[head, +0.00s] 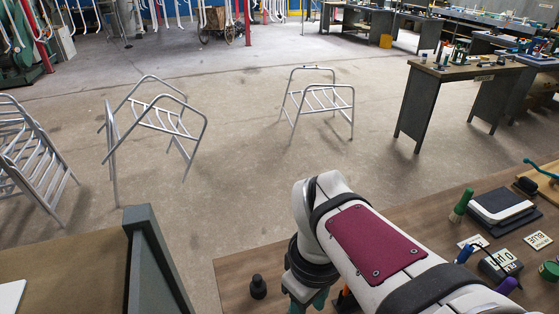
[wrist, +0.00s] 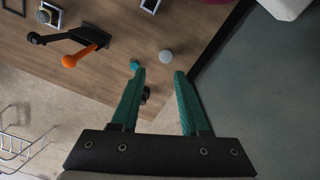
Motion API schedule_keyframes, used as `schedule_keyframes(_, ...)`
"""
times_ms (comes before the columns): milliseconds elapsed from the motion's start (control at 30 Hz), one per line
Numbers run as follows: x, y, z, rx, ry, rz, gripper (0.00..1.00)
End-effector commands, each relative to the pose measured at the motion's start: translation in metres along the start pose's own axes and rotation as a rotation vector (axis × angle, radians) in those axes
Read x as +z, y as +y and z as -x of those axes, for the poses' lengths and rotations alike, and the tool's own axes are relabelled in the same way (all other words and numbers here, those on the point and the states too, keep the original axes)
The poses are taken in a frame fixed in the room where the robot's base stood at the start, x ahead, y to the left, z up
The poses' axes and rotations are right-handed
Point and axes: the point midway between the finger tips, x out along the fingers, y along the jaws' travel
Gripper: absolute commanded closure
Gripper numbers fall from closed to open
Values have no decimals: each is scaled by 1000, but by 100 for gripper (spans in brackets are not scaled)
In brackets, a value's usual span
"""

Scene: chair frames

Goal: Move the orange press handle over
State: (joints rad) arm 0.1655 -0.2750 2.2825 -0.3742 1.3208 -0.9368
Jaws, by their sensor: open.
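The orange press handle (wrist: 82,56) shows in the wrist view at upper left, as an orange ball on a short orange bar beside a dark bracket. In the head view only a small orange patch (head: 346,299) shows beside my arm, and the rest is hidden. My gripper (wrist: 159,73) has two green fingers spread apart with nothing held between them. In the wrist view the handle lies to the left of the fingertips, clear of them. In the head view my arm covers most of this part of the bench.
A black knob (head: 258,287) stands on the wooden bench (head: 232,272). A green-handled tool (head: 461,205) and black box (head: 502,207) are at right. Metal chair frames (head: 155,125) stand on the floor beyond.

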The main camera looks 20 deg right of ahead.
Motion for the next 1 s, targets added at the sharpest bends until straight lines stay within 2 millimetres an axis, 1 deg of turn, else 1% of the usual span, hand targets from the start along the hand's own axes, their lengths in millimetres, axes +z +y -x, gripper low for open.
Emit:
schedule_keyframes(33,-10,29,1,32,-21,198,55)
schedule_keyframes(67,-15,47,2,51,-37,341,55)
schedule_keyframes(100,-20,70,2,73,-62,519,55)
schedule_keyframes(200,-27,116,1,101,-128,877,55)
schedule_keyframes(300,-30,143,0,108,-173,1087,55)
schedule_keyframes(400,-30,151,-3,107,-191,1164,55)
schedule_keyframes(467,-29,152,-7,106,-192,1171,55)
schedule_keyframes(567,-28,154,-19,105,-191,1168,55)
schedule_keyframes(967,-22,164,-78,103,-189,1166,55)
schedule_keyframes(1000,-22,164,-80,106,-188,1166,59)
